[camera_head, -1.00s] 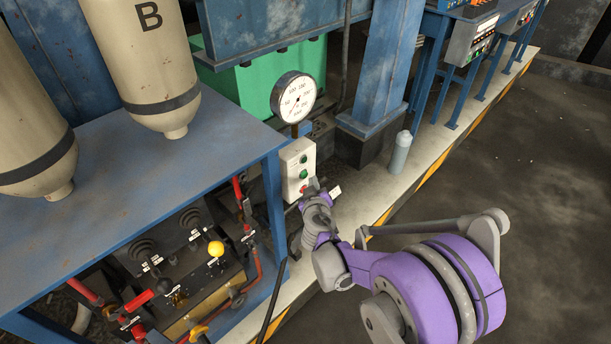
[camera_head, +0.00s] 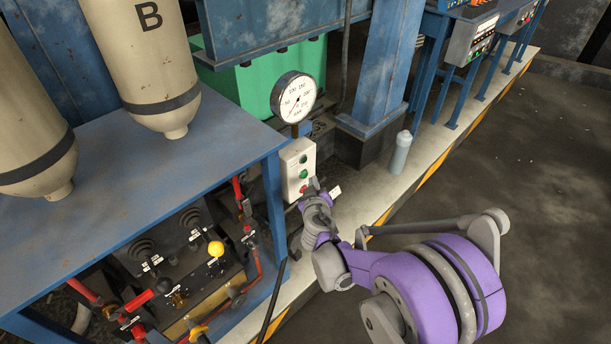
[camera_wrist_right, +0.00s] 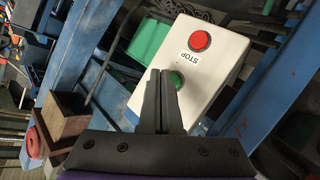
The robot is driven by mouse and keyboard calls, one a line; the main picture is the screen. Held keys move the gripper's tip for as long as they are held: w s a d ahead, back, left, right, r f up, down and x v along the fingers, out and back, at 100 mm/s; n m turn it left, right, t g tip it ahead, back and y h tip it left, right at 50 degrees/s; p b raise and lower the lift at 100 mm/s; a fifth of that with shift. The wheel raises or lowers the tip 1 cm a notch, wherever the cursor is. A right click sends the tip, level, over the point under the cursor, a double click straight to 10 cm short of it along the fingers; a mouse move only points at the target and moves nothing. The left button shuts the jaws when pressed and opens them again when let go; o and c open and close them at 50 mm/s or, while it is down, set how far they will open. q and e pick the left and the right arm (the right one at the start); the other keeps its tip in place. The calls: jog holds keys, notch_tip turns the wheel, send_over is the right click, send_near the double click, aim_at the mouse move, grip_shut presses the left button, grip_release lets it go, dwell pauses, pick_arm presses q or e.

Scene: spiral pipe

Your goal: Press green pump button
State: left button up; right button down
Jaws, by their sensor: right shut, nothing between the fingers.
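In the right wrist view the box (camera_wrist_right: 212,52) shows a red button (camera_wrist_right: 200,40) labelled STOP and a green button (camera_wrist_right: 177,79). My right gripper (camera_wrist_right: 161,76) is shut and empty, its fingertips at the green button and partly covering it. I cannot tell whether they touch it. In the head view my right gripper (camera_head: 312,187) is just below the box. My left gripper is not in view.
A blue table (camera_head: 120,190) with tanks (camera_head: 150,60) is at left, with levers and red pipes beneath it. A pressure gauge (camera_head: 293,98) rises above the box. A grey cylinder (camera_head: 400,152) stands on the pale kerb. Open dark floor (camera_head: 540,150) lies at right.

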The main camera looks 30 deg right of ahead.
dwell(0.3)
jog(key=shift+w+a, duration=0.15)
jog(key=shift+w, duration=0.25)
jog(key=shift+w+a, duration=0.1)
jog(key=shift+w, duration=0.25)
dwell(0.5)
dwell(0.4)
jog(key=shift+s+d+p, duration=0.25)
jog(key=shift+s+p, duration=0.05)
jog(key=shift+s, duration=0.45)
jog(key=s, duration=0.1)
jog(key=s+d, duration=0.1)
jog(key=s, duration=0.2)
jog(key=shift+s+d, duration=0.3)
jog(key=shift+s, duration=0.1)
dwell(0.5)
